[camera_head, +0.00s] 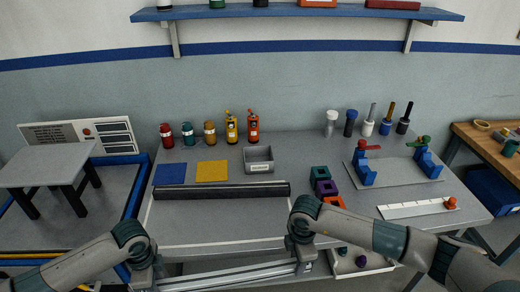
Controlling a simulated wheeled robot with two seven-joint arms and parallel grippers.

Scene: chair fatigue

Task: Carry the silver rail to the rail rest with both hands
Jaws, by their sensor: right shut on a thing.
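The silver rail (225,276) is a long grooved metal bar at the bottom of the head view, in front of the table's near edge. Its left end shows lower in the picture than its right. My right gripper (304,262) is shut on the rail near its right end. My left gripper (143,279) is at the rail's left end and looks shut on it; its fingertips are partly hidden at the picture's bottom. A long black bar (222,191) lies across the table beyond the rail; it may be the rail rest, but I cannot tell for sure.
The grey table (215,223) is bare between the black bar and its near edge. Behind the bar are a blue mat (170,174), a yellow mat (212,171) and a grey bin (258,159). Coloured blocks (325,185) stand right of the bar. An open drawer (360,262) shows below.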

